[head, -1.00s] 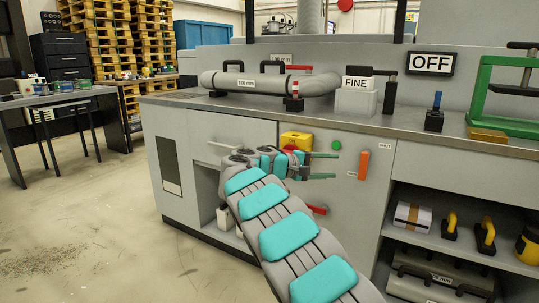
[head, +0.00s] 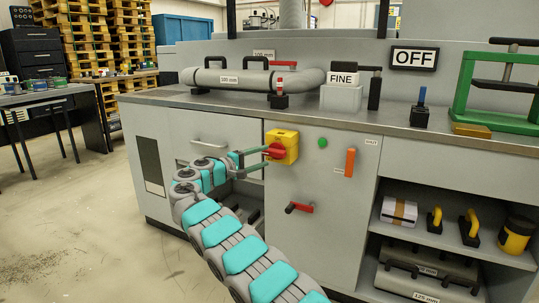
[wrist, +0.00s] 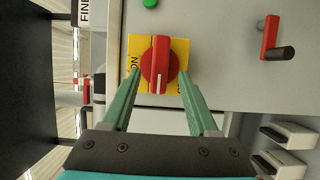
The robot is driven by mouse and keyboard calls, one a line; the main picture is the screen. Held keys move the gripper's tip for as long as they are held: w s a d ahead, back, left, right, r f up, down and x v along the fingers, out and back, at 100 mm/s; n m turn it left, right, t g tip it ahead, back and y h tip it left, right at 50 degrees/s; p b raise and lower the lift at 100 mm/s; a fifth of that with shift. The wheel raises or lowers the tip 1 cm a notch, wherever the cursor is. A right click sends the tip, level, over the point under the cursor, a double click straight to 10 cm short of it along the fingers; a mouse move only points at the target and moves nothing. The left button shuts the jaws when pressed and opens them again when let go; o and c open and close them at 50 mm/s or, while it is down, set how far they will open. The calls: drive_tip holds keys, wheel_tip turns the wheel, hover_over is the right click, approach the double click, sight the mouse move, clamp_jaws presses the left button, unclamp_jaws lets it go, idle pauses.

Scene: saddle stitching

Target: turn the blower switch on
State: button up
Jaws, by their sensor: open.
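The blower switch appears to be the red rotary knob (head: 275,151) on a yellow box (head: 288,139) fixed to the grey cabinet front. In the wrist view the knob (wrist: 159,62) has a raised grip running up and down the picture, with a white mark at its lower end. "ON" is printed on the yellow plate (wrist: 179,46) to its left; the label on its right is partly hidden by a finger. My gripper (head: 262,158) is open and empty, its green fingers pointing at the knob, one on either side of it. I cannot tell whether they touch it.
An OFF sign (head: 414,58) is on the back panel above the worktop (head: 330,119). A green button (head: 323,143), an orange handle (head: 350,162) and a red-handled lever (head: 299,207) sit on the cabinet front nearby. Open shelves are at the right.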

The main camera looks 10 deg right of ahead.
sight(270, 155)
drive_tip(key=x, duration=0.4)
drive_tip(key=shift+c, duration=0.3)
clamp_jaws()
